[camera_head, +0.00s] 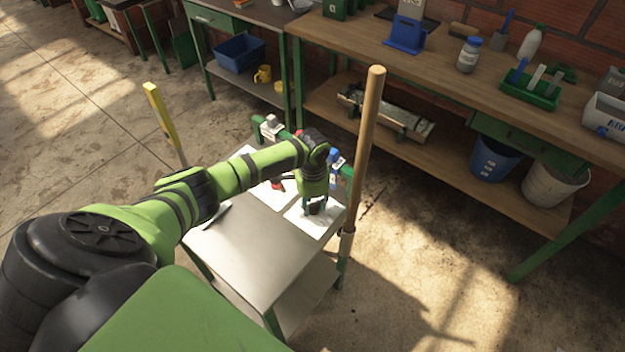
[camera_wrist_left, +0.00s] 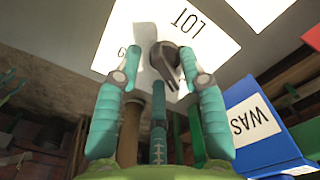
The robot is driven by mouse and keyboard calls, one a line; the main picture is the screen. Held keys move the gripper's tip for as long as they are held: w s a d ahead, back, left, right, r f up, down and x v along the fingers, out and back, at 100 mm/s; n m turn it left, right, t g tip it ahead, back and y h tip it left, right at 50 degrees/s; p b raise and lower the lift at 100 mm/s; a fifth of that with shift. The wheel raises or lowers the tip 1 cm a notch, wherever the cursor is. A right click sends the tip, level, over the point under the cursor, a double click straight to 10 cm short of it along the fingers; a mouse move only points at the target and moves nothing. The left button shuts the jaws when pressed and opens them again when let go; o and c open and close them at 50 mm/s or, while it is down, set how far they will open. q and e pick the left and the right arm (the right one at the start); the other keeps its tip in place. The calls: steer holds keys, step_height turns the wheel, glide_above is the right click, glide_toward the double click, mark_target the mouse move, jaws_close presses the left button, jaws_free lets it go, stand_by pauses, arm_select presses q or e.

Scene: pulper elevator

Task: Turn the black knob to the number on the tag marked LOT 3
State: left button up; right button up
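A black knob (camera_wrist_left: 168,62) with a pointer-shaped grip sits on a white sheet (camera_wrist_left: 212,45) in the left wrist view. The sheet carries the letters LOT; no number is readable with it. A part-hidden character shows at its left side. In the head view the sheet (camera_head: 322,226) lies on a small metal table (camera_head: 240,240). The gripper also shows in the head view (camera_head: 314,206). My right gripper is out of view.
A wooden pole (camera_head: 368,140) stands upright beside the table's right side. A yellow-topped pole (camera_head: 158,112) stands at its left. A long workbench (camera_head: 470,90) runs behind.

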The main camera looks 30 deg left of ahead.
mark_target(313, 205)
arm_select(q)
step_height(313, 205, up, 12)
stand_by(0.6)
stand_by(0.4)
